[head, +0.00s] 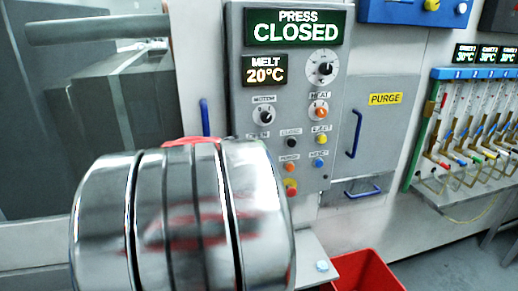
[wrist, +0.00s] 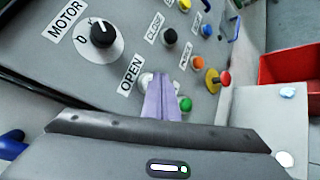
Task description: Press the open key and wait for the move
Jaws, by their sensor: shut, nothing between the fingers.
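The grey control panel (head: 285,110) stands in the middle of the head view, its displays reading PRESS CLOSED and MELT 20°C. The OPEN label (wrist: 131,74) is clear in the wrist view. Beside it is a whitish key (wrist: 146,79), partly hidden by my fingers. My gripper (wrist: 163,80) is shut and empty, its pale purple fingers pointing at the panel beside that key. I cannot tell whether the fingertips touch it. In the head view my arm's shiny link covers the gripper, and the open key does not show.
A black close key (wrist: 169,36), a green key (wrist: 186,104) and a red knob on a yellow base (wrist: 217,78) are close by. The motor dial (wrist: 103,35) is up left. A red bin (head: 365,272) stands below right. Blue handles (head: 354,135) stick out from nearby doors.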

